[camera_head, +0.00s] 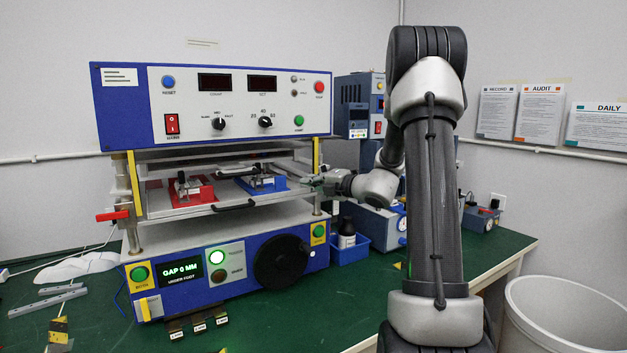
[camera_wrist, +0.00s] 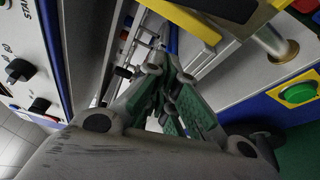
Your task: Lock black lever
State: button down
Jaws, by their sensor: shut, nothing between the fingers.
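The test machine's open tray (camera_head: 225,208) carries a red fixture (camera_head: 197,198) and a blue fixture (camera_head: 276,186), each with a small metal clamp on top. Dark clamp parts (camera_head: 183,177) show on the red fixture. I cannot tell for sure which part is the black lever. My gripper (camera_head: 310,182) is at the tray's right side, just right of the blue fixture, and is shut and empty. In the wrist view, its green-padded fingers (camera_wrist: 173,100) are together and hide part of the tray. Small clamp parts show beyond them, too cluttered to make out; contact cannot be told.
Yellow-edged posts (camera_head: 316,158) flank the tray, the right one close to my gripper. The control panel (camera_head: 220,100) overhangs above. A black tray handle (camera_head: 233,204) is in front. A red lever (camera_head: 112,215) sticks out left. A blue bin with a bottle (camera_head: 347,240) stands right.

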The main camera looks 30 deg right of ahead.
jog(key=v, duration=1)
jog(key=shift+r, duration=0.1)
